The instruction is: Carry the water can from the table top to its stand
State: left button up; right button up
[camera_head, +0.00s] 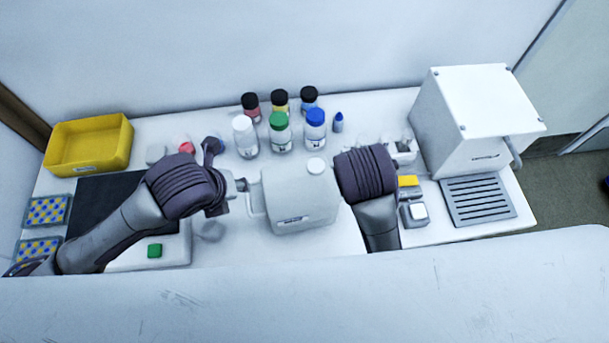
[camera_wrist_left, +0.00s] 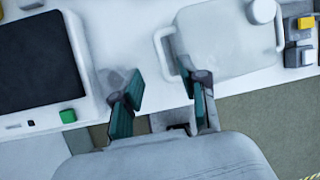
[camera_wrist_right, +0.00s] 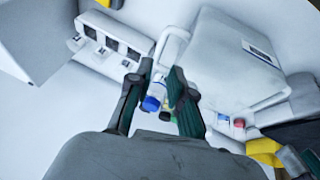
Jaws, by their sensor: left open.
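The water can (camera_head: 300,197) is a white boxy container with a round white cap and side handles, standing upright on the white table top (camera_head: 345,242). In the left wrist view the can (camera_wrist_left: 225,40) is at upper right. My left gripper (camera_head: 238,188) is open at its left handle; its fingers (camera_wrist_left: 162,74) stand apart, and whether they surround the handle is unclear. My right gripper (camera_wrist_right: 163,70) is at the can's other side (camera_wrist_right: 225,65), fingers apart near that handle; whether it grips is unclear. A grey slatted platform (camera_head: 478,201) is at right; I cannot tell if it is the stand.
Several capped bottles (camera_head: 280,135) stand behind the can. A white box (camera_head: 475,120) stands behind the slatted platform. A yellow bin (camera_head: 88,145) is at far left, near a dark-topped device (camera_head: 110,203). Small blocks (camera_head: 413,210) lie between the right arm and platform.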

aim_at(248, 193)
pick_arm(q)
jog(key=x, duration=1.3)
jog(key=shift+s+f, duration=0.2)
pick_arm(e)
jog(key=x, duration=1.3)
jog(key=shift+s+a+f, duration=0.1)
jog(key=shift+s+f, duration=0.05)
jog(key=shift+s, duration=0.1)
pick_arm(q)
jog(key=c, duration=0.4)
pick_arm(e)
jog(key=c, duration=0.4)
pick_arm(q)
grip_shut()
